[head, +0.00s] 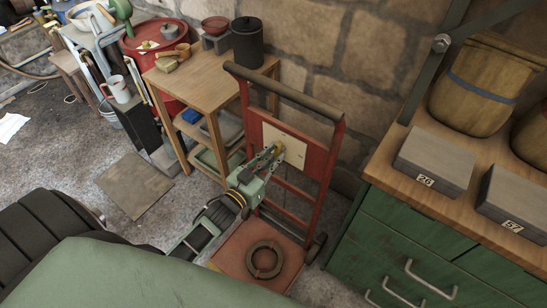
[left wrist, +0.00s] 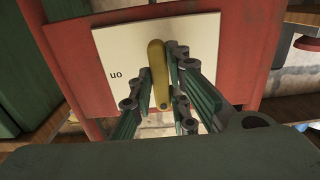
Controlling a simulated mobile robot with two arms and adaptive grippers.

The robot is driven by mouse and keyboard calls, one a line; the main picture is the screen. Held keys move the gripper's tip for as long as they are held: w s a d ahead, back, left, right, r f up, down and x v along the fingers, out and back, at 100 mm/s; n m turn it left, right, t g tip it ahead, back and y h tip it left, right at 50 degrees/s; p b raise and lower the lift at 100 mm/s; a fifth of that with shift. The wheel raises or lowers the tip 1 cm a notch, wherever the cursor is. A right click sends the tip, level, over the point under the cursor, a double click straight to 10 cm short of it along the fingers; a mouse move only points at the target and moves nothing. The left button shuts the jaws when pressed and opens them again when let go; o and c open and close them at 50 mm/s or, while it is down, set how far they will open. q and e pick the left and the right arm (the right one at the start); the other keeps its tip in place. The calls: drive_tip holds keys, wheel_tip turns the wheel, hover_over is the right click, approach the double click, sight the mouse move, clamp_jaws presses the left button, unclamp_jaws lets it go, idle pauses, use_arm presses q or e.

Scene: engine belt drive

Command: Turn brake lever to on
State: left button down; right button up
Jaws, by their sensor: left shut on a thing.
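The brake lever (head: 279,147) is a small brass bar on a cream plate (head: 290,141) fixed to the red hand truck (head: 316,160). In the left wrist view the lever (left wrist: 157,68) stands nearly upright in the picture, in front of the plate (left wrist: 112,50). The word "on" shows upside down at the plate's left; any marking on the right is hidden. My left gripper (head: 268,157) is shut on the lever. In the left wrist view its green fingers (left wrist: 162,82) lie on either side of it. My right gripper is in neither view.
A metal ring (head: 264,245) lies on the truck's red base. A wooden table (head: 200,80) with a black canister (head: 248,43) stands behind left. A green cabinet (head: 440,245) with grey boxes (head: 436,158) stands right. The stone wall is close behind.

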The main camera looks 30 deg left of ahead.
use_arm(q)
drive_tip(key=shift+m, duration=0.3)
drive_tip(key=m, duration=0.3)
drive_tip(key=shift+a+m, duration=0.1)
drive_tip(key=shift+m, duration=0.3)
drive_tip(key=m, duration=0.3)
drive_tip(key=shift+m, duration=0.4)
drive_tip(key=m, duration=0.2)
drive_tip(key=shift+m, duration=0.3)
drive_tip(key=m+b, duration=0.2)
drive_tip(key=m, duration=0.3)
drive_tip(key=shift+a+r+m, duration=0.1)
drive_tip(key=shift+m, duration=1)
drive_tip(key=c, duration=1.7)
unclamp_jaws()
drive_tip(key=shift+r, duration=0.1)
